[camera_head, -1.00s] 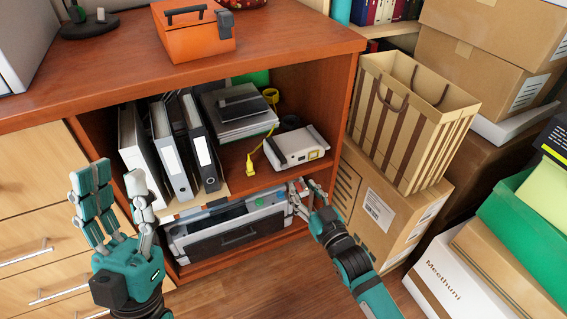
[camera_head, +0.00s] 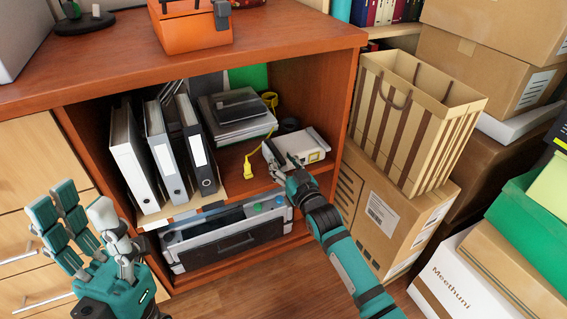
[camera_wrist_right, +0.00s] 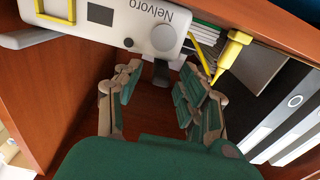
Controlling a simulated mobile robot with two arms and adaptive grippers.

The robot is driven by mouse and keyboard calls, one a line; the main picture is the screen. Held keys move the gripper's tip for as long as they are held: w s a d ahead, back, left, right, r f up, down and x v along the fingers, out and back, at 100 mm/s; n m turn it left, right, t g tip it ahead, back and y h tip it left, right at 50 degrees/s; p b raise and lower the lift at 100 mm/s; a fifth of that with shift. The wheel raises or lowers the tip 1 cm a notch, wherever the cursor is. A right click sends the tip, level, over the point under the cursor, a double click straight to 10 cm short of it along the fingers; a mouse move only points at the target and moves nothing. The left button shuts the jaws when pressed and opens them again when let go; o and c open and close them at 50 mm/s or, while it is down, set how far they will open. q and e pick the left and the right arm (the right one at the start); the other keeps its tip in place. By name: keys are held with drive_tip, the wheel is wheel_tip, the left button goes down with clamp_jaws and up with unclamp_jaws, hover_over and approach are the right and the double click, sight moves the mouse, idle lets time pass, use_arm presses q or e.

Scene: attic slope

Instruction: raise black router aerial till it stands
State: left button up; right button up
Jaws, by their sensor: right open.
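The router is a white box (camera_head: 311,146) with yellow trim on the cabinet's middle shelf. In the right wrist view the box (camera_wrist_right: 120,17) bears the name "Nelvoro" and fills the top. My left gripper (camera_head: 82,212) is open and empty at the lower left.
Binders (camera_head: 160,150) stand further left. A grey case (camera_head: 225,240) sits on the bottom shelf. The cabinet's right wall and a striped bag (camera_head: 415,125) are close on the right.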

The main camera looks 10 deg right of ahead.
clamp_jaws()
idle(0.4)
